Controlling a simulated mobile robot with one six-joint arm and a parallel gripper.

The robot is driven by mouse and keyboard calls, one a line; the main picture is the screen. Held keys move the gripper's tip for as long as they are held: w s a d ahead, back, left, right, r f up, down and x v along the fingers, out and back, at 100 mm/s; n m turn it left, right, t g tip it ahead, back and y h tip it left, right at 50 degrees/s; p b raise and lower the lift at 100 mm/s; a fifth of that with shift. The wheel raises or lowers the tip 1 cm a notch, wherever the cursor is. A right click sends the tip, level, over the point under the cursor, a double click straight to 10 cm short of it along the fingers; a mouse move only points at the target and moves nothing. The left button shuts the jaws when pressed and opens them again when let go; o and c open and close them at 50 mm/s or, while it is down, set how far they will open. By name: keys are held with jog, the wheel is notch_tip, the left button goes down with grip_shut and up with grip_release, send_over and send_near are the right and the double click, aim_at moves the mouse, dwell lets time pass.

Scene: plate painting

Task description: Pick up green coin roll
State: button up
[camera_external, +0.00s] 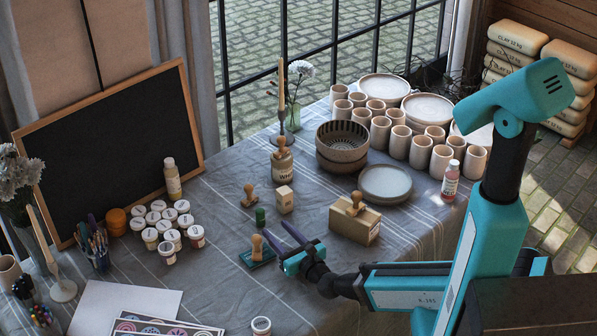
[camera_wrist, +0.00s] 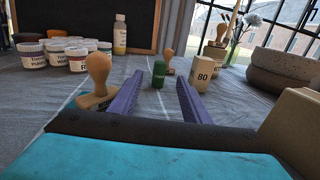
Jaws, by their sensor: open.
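The green coin roll (camera_external: 260,217) stands upright on the grey cloth. In the wrist view it (camera_wrist: 159,74) shows as a small dark green cylinder with faint lettering, beyond my fingertips and between them in the picture. My gripper (camera_external: 283,232) is low over the table, just in front of the roll in the outside view. Its two purple fingers (camera_wrist: 158,85) are apart with nothing between them, and neither finger touches the roll.
A wooden-handled stamp on a green pad (camera_external: 257,250) is close to the left of my gripper. A cream block marked 80 (camera_wrist: 203,73) stands right of the roll. Another stamp (camera_external: 249,196) is behind it. A box with a stamp on top (camera_external: 355,222) stands to the right.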

aim_at(262, 214)
jog(key=shift+f+b+x, duration=0.2)
jog(key=shift+b+x, duration=0.8)
jog(key=shift+b, duration=1.2)
jog(key=shift+w+a+b, duration=0.1)
jog(key=shift+w+b, duration=0.1)
jog(key=shift+b, duration=0.35)
jog(key=shift+w+a+r+b, duration=0.15)
jog(key=shift+r+b, duration=0.05)
jog(key=shift+b, duration=0.15)
jog(key=shift+w, duration=0.1)
jog(key=shift+w+a+b, duration=0.4)
jog(key=shift+w+b, duration=0.1)
jog(key=shift+b, duration=0.65)
jog(key=shift+w+a+r, duration=0.2)
jog(key=shift+w+a, duration=0.05)
jog(key=shift+p+x, duration=0.65)
jog(key=shift+x, duration=0.85)
jog(key=shift+c, duration=0.4)
grip_shut()
